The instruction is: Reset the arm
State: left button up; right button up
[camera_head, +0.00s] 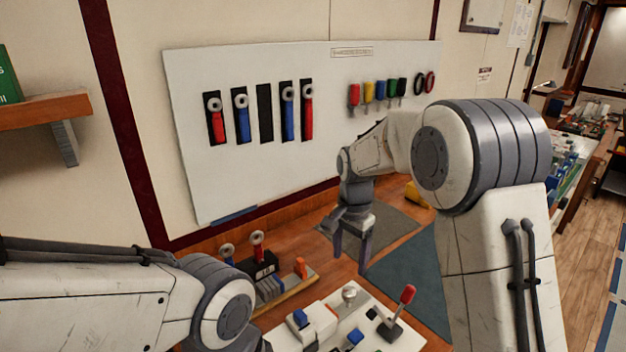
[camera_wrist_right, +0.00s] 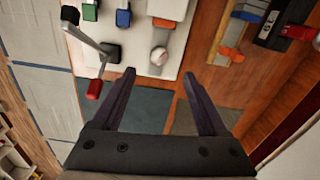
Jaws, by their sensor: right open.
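My right arm reaches in from the right in the head view. My right gripper (camera_head: 351,243) hangs open and empty above the wooden bench, over the blue-grey mats. In the right wrist view its two dark fingers (camera_wrist_right: 155,100) stand wide apart with nothing between them. My left arm comes in from the lower left of the head view; its gripper is out of the picture.
A white control board (camera_head: 375,340) with a red-handled lever (camera_head: 407,294) lies in front. A black holder (camera_head: 262,270) stands left. Mats (camera_head: 412,280) lie clear.

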jog(key=s+a+r+n, duration=0.2)
jog(key=s+a+n, duration=0.2)
jog(key=s, duration=0.3)
jog(key=s+a+r+n, duration=0.2)
jog(key=s+a+n, duration=0.2)
jog(key=s, duration=0.2)
jog(key=s+f+n+y, duration=0.1)
jog(key=s+f+n, duration=0.1)
jog(key=s+n, duration=0.7)
jog(key=s, duration=0.8)
jog(key=shift+a, duration=0.25)
